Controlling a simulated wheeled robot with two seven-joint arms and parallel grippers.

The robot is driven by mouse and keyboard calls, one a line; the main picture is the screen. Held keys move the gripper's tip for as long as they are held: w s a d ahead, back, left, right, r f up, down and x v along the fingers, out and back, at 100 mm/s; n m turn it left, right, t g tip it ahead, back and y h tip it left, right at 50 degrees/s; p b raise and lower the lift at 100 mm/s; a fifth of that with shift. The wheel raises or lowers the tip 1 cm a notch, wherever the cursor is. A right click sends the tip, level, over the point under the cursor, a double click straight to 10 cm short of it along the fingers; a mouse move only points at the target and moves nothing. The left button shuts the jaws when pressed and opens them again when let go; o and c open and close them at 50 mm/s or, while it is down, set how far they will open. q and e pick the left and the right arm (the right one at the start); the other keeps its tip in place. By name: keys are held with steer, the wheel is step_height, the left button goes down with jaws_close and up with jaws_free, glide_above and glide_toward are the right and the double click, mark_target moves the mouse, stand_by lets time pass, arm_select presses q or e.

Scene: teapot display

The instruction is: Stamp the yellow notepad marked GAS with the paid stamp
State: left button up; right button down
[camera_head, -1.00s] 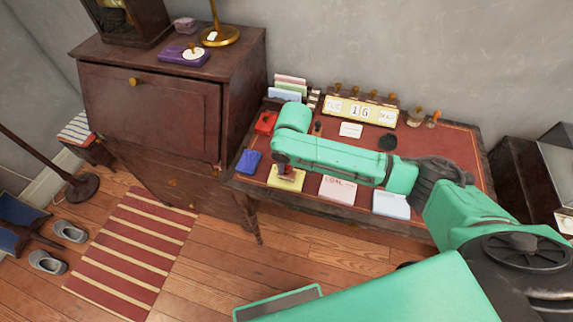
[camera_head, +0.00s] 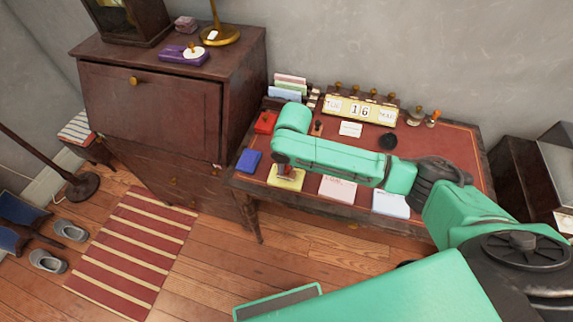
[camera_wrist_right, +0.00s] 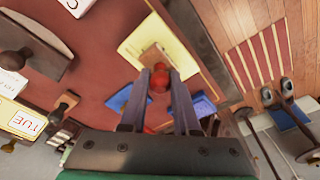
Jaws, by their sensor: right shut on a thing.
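The yellow notepad (camera_head: 291,185) lies near the front left of the red-topped desk. It also shows in the right wrist view (camera_wrist_right: 140,40); I cannot read its marking. My right gripper (camera_wrist_right: 160,80) is shut on a stamp with a red knob and a wooden base (camera_wrist_right: 154,54). In the head view my right gripper (camera_head: 283,160) points down over the notepad and partly hides it. The stamp's base is over the notepad, and I cannot tell whether it touches the paper. My left gripper is not in view.
A pinkish notepad (camera_head: 338,188) and a white one (camera_head: 391,204) lie to the right. A calendar (camera_head: 361,110) and other stamps (camera_head: 415,117) stand at the back.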

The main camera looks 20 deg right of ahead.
steer(key=shift+s+f+p, duration=0.15)
steer(key=shift+s+p, duration=0.05)
steer(key=shift+p, duration=0.15)
stand_by(1.1)
step_height(320, 180, up, 7)
steer(key=p, duration=0.9)
steer(key=shift+w+r, duration=0.15)
steer(key=shift+r, duration=0.05)
steer(key=shift+f, duration=0.1)
